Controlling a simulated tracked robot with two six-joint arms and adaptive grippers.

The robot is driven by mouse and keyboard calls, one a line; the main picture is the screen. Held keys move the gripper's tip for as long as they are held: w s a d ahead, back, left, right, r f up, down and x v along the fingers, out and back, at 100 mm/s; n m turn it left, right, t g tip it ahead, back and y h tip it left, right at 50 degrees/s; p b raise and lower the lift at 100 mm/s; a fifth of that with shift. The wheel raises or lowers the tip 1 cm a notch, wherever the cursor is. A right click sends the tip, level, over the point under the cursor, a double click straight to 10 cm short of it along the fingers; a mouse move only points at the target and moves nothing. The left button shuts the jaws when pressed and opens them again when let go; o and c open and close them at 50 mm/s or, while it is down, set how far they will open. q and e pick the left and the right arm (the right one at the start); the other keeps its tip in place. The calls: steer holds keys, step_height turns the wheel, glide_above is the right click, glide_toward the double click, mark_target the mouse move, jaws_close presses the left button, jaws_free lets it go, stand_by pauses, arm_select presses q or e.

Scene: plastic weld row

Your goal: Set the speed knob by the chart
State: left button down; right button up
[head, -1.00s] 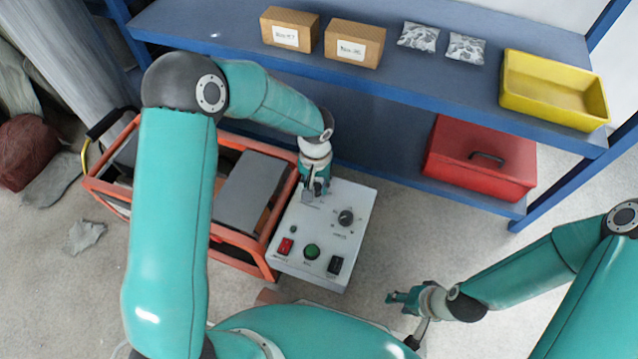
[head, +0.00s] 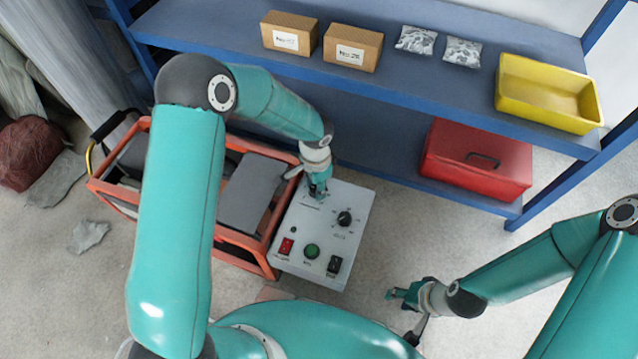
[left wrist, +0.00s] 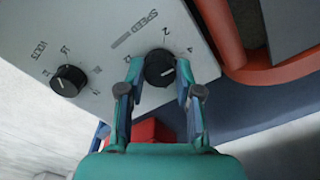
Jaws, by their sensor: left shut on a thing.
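The grey control panel (head: 315,272) stands beside an orange frame. The black speed knob (left wrist: 157,64), near the printed word SPEED, sits between the two fingers of my left gripper (left wrist: 158,76) in the left wrist view. The fingers are shut on it from both sides. A short light mark shows on its top, with printed numbers around it. In the head view my left gripper (head: 318,192) covers this knob at the panel's far left. My right gripper (head: 394,296) is right of the panel, away from it; its jaw state is unclear. I see no readable chart.
A second black knob (head: 344,218) sits right of the speed knob in the head view. A red switch (head: 287,246), a green button (head: 311,251) and a black switch (head: 334,265) line the near edge. The orange frame (head: 256,263) borders the panel's left; a blue shelf (head: 225,45) stands behind.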

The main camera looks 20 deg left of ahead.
arm_select(q)
steer(key=m+p, duration=0.2)
steer(key=m, duration=0.4)
steer(key=shift+d+r+p, duration=0.15)
steer(key=shift+p, duration=0.2)
steer(key=m+p, duration=0.2)
steer(key=m, duration=0.3)
steer(key=shift+m, duration=0.3)
steer(key=c, duration=0.8)
jaws_free()
steer(key=shift+r, duration=0.5)
step_height(320, 180, up, 11)
steer(key=shift+f, duration=0.15)
